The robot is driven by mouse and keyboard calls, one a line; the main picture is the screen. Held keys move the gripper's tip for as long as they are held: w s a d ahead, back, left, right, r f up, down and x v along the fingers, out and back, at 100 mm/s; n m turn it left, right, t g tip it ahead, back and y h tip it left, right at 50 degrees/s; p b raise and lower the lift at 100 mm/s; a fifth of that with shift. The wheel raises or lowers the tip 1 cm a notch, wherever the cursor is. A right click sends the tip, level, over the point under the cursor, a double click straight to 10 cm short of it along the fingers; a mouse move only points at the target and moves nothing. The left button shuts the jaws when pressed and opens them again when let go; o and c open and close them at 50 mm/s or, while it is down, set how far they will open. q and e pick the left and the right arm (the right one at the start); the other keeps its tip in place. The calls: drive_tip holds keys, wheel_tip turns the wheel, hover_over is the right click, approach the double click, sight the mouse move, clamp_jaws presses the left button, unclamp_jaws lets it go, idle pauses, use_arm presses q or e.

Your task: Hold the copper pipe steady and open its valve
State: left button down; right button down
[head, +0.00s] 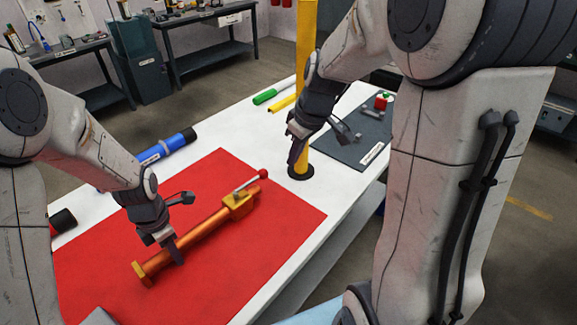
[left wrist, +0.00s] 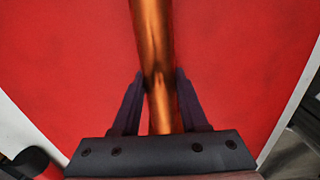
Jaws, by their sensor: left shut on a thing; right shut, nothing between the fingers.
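A copper pipe (head: 200,232) lies slanted on the red mat (head: 265,255), with a hexagonal end at the near left. Its brass valve (head: 238,204) sits near the far right end. The valve's lever, tipped with a red ball (head: 263,174), points roughly along the pipe toward that end. My left gripper (head: 174,248) is shut on the pipe near the hexagonal end. In the left wrist view, its fingers (left wrist: 160,98) stand on both sides of the pipe (left wrist: 155,40). My right gripper (head: 295,150) is shut and empty, above the table beyond the red ball.
A yellow post (head: 306,40) on a black base stands close to my right gripper. A dark mat (head: 350,150) with small parts lies behind it. A blue and black cylinder (head: 160,150) lies left of the red mat; green and yellow items (head: 272,94) lie at the back.

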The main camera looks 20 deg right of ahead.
drive_tip(key=shift+s+d+r, duration=0.1)
drive_tip(key=shift+r, duration=0.35)
use_arm(q)
drive_tip(key=shift+c, duration=1.8)
unclamp_jaws()
drive_tip(key=shift+r, duration=0.1)
